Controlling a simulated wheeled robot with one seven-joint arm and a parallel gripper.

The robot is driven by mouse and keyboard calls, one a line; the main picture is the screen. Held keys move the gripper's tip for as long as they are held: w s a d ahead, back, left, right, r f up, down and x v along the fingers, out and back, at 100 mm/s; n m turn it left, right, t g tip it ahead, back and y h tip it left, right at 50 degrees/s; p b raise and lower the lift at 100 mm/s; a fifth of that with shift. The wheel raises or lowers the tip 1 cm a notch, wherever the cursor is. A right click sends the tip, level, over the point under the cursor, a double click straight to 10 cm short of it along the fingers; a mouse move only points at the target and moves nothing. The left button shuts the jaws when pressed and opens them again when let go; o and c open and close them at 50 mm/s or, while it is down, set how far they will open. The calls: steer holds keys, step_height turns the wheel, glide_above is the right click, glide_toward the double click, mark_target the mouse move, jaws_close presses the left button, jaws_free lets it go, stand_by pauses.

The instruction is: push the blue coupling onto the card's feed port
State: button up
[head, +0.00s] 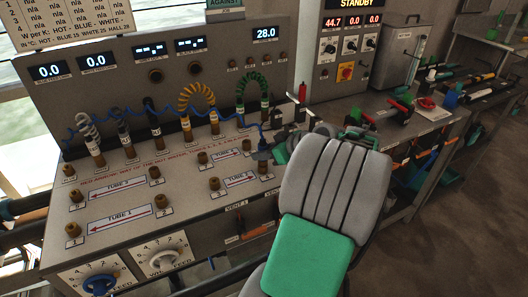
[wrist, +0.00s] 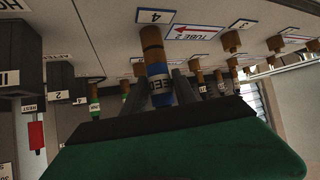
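The blue coupling (wrist: 158,72), with a blue band and a label reading FEED, is between the dark fingers of my gripper (wrist: 163,88), which appear shut on it. In the wrist view its end meets a brass port (wrist: 151,38) beside label 4, by the TUBE 2 arrow. They look in line and touching; I cannot tell how deeply it is seated. In the head view the coupling (head: 263,152) is at the right side of the bench panel, with my gripper beside it, partly hidden by my wrist. The card (head: 75,22) hangs at top left; its readable rows show n/a.
Other brass ports (head: 214,184) stand on the panel around the TUBE labels. A blue hose (head: 235,126) runs across the panel. Several coiled-hose couplings (head: 186,128) stand along the back. A red-topped post (head: 302,92) and clutter lie to the right.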

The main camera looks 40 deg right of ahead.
steer(key=o, duration=0.4)
steer(key=shift+c, duration=0.2)
steer(key=s+r+p, duration=0.3)
steer(key=r+p, duration=0.1)
steer(key=r, duration=0.2)
steer(key=shift+d, duration=0.2)
steer(key=shift+s+r, duration=0.15)
steer(key=v, duration=0.7)
steer(key=shift+s+r, duration=0.2)
steer(key=shift+s, duration=0.1)
